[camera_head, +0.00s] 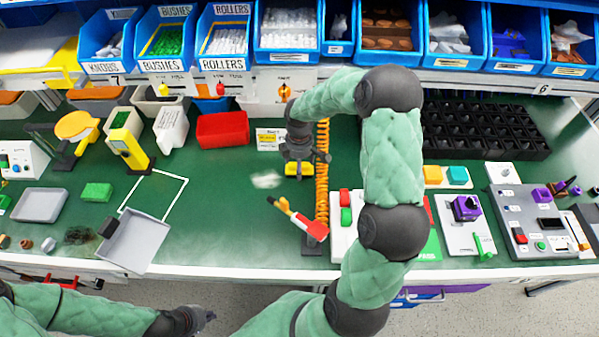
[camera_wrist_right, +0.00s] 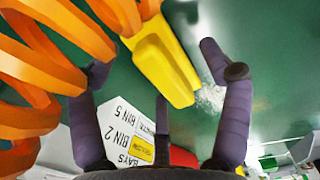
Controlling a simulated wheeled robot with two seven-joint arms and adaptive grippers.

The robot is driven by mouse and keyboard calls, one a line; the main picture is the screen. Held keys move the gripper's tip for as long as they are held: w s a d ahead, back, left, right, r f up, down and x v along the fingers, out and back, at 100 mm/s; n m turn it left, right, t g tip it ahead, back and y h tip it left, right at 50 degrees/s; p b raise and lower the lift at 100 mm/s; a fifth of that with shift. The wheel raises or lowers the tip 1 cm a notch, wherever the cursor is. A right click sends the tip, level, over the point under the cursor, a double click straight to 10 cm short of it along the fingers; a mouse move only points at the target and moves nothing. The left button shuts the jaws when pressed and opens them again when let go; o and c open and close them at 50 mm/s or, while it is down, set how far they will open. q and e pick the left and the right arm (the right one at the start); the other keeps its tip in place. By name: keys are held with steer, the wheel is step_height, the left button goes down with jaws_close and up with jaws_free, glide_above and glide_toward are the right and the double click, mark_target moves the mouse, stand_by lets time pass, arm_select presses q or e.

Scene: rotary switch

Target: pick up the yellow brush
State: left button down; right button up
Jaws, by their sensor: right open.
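The yellow brush (camera_head: 298,169) lies on the green bench top, just left of the orange coiled hose. In the right wrist view the yellow brush (camera_wrist_right: 165,65) shows as a long yellow block between my spread fingers. My right gripper (camera_head: 299,157) is directly above it and hides part of it in the head view. The right gripper (camera_wrist_right: 153,66) is open, one finger on each side of the brush; contact is not clear. My left gripper (camera_head: 205,318) is low at the left, in front of the bench, away from the brush; its jaw opening is unclear.
The orange coiled hose (camera_head: 322,185) hangs close beside my right gripper. A red-and-white tool (camera_head: 300,218) lies in front. A whitish patch (camera_head: 267,180) is left of the brush. A red bin (camera_head: 222,129) and bin cards (camera_head: 270,139) stand behind. A grey tray (camera_head: 135,240) is at left.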

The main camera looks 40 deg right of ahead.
steer(key=shift+f, duration=0.3)
steer(key=shift+r, duration=0.1)
steer(key=c, duration=1.3)
steer(key=shift+r+p, duration=0.35)
steer(key=shift+r, duration=0.2)
step_height(320, 180, up, 2)
steer(key=shift+w+r+p, duration=0.1)
steer(key=shift+p, duration=0.45)
steer(key=s+a+r+p, duration=0.4)
steer(key=a+r, duration=0.5)
steer(key=a, duration=0.4)
steer(key=shift+s+r, duration=0.35)
steer(key=shift+r, duration=0.05)
